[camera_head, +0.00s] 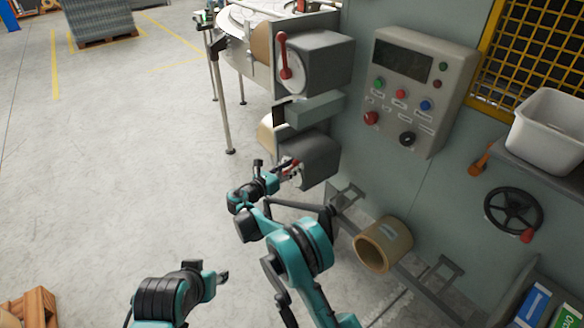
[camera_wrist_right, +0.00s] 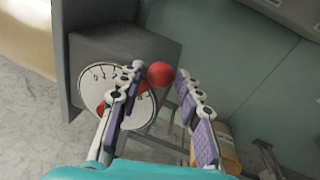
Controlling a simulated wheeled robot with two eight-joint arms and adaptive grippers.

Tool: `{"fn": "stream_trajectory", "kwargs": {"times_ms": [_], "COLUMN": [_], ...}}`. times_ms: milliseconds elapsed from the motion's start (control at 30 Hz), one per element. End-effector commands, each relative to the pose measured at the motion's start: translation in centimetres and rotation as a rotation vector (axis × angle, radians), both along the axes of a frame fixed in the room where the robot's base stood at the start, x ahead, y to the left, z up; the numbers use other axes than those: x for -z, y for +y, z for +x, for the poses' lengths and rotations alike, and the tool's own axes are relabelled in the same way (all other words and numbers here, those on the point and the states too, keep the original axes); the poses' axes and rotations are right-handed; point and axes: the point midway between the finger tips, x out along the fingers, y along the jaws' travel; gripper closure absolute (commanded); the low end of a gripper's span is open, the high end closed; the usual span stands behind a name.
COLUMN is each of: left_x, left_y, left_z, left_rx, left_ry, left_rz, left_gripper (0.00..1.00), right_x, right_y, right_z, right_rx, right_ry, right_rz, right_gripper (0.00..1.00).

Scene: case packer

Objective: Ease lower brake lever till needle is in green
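The lower brake unit is a grey box (camera_head: 320,157) below a matching upper unit. In the right wrist view its white dial face (camera_wrist_right: 88,88) has dark tick marks and a red patch; the fingers cover part of it, and I cannot make out the needle or any green. The lower lever's red ball knob (camera_wrist_right: 160,74) shows between the fingertips. My right gripper (camera_head: 287,168) is at the dial side of the lower unit; in the wrist view its fingers (camera_wrist_right: 158,82) are apart, on either side of the knob. My left gripper (camera_head: 222,276) is low, away from the machine.
The upper brake unit (camera_head: 318,62) has its own red lever (camera_head: 284,56). A control panel (camera_head: 413,88) with buttons is on the machine wall. A tan roll (camera_head: 383,244), a handwheel (camera_head: 513,210) and a white bin (camera_head: 550,130) are to the right. The floor at left is mostly clear.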

Motion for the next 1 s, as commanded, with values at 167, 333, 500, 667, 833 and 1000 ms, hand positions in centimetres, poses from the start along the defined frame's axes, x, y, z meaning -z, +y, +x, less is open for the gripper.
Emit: {"fn": "stream_trajectory", "kwargs": {"times_ms": [167, 333, 500, 667, 833, 1000], "left_x": [0.0, 0.0, 0.0, 0.0, 0.0, 0.0], "left_y": [0.0, 0.0, 0.0, 0.0, 0.0, 0.0], "left_z": [0.0, 0.0, 0.0, 0.0, 0.0, 0.0], "left_rx": [0.000, 0.000, 0.000, 0.000, 0.000, 0.000], "left_ry": [0.000, 0.000, 0.000, 0.000, 0.000, 0.000], "left_rz": [0.000, 0.000, 0.000, 0.000, 0.000, 0.000], "left_gripper": [0.60, 0.60, 0.60, 0.60, 0.60, 0.60], "right_x": [0.0, -0.1, -0.2, -0.4, -0.6, -0.8], "right_y": [0.0, 0.1, 1.4, 3.8, 6.2, 7.7], "right_z": [0.0, -0.1, -1.3, -3.9, -6.5, -8.1], "right_rx": [0.000, -0.001, -0.004, -0.005, -0.003, -0.002], "right_ry": [-0.001, -0.003, -0.003, -0.003, -0.002, -0.002], "right_rz": [0.000, 0.000, 0.001, 0.001, 0.000, 0.000], "right_gripper": [0.52, 0.52, 0.52, 0.52, 0.52, 0.52]}}
